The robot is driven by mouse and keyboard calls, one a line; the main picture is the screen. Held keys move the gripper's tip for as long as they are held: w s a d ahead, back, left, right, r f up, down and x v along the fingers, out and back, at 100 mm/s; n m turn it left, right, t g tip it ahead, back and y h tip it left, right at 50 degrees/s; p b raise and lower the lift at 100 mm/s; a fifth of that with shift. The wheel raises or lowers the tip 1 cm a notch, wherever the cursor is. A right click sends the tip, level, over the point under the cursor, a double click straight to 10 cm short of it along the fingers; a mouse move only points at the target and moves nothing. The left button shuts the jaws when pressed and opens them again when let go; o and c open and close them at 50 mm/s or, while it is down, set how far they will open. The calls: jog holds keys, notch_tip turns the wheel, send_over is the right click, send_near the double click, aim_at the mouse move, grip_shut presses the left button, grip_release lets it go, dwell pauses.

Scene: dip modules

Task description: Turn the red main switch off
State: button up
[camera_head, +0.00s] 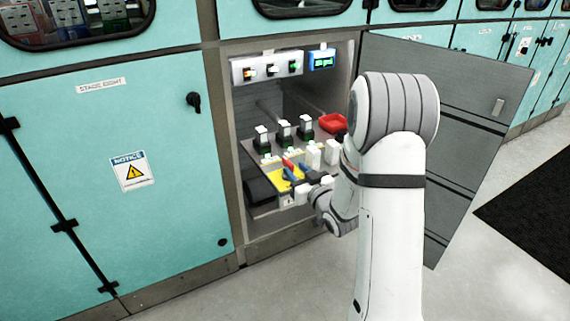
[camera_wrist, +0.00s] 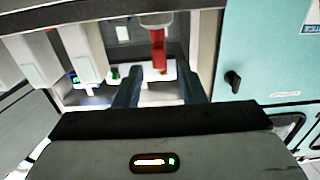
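The red switch handle (camera_wrist: 158,48) shows in the wrist view as an upright red bar. It also shows small in the head view (camera_head: 287,163), above a yellow plate (camera_head: 282,180) at the front of the open cabinet. My gripper (camera_wrist: 162,82) is open, its two dark blue fingers apart, with the red handle seen between them. In the head view my gripper (camera_head: 296,171) is at the yellow plate, close to the red handle. I cannot tell whether the fingers touch it. The lower part of the handle is partly hidden in the head view.
White blocks (camera_head: 331,152) stand right of the handle, close to my arm. Several dark modules (camera_head: 284,133) stand behind, beside a red tray (camera_head: 332,122). A switch panel (camera_head: 260,70) is above. The grey cabinet door (camera_head: 490,70) stands open at the right.

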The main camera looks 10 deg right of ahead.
aim_at(285, 158)
jog(key=x, duration=0.7)
jog(key=shift+w, duration=0.15)
grip_shut()
jog(key=shift+a, duration=0.2)
jog(key=shift+d+f+b, duration=0.1)
jog(key=shift+b, duration=0.25)
